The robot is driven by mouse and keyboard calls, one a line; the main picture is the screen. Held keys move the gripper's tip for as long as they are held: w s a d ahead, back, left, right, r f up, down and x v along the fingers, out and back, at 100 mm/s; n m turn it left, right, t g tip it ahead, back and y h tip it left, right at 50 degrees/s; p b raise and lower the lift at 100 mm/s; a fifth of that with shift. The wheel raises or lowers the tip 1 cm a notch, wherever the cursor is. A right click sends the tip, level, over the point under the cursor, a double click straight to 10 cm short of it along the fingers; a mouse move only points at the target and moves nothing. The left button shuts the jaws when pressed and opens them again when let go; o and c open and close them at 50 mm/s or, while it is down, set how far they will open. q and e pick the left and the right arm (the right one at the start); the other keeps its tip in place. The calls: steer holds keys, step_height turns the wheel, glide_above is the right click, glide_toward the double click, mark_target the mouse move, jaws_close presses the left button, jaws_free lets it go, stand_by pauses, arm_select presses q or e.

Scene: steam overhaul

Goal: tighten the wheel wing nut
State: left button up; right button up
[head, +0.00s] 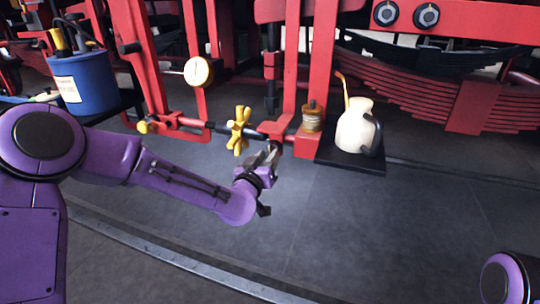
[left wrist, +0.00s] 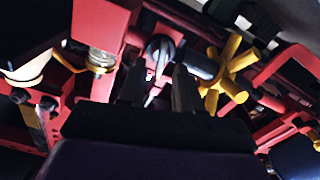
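The yellow wing nut (head: 238,131), with several stubby arms, sits on a dark horizontal rod in the red frame. It also shows in the left wrist view (left wrist: 226,74), to the right of the fingers. My left gripper (head: 270,152) is just right of the wing nut and slightly lower, by the red bracket. In the left wrist view my left gripper (left wrist: 157,90) has its two dark fingers apart. A shiny grey metal part (left wrist: 158,55) shows between and beyond them; I cannot tell whether they touch it. My right gripper is out of view.
A cream oil can (head: 355,127) stands on a black tray (head: 350,164) to the right. A blue bucket (head: 83,82) with tools stands at left. A round gauge (head: 198,71) is on the red frame. The grey floor in front is clear.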

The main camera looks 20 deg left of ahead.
arm_select(q)
steer(key=shift+w, duration=0.85)
steer(key=shift+c, duration=0.3)
jaws_close()
steer(key=m+p, duration=0.1)
steer(key=m, duration=0.2)
steer(key=shift+d, duration=0.1)
steer(key=shift+o, duration=0.3)
jaws_free()
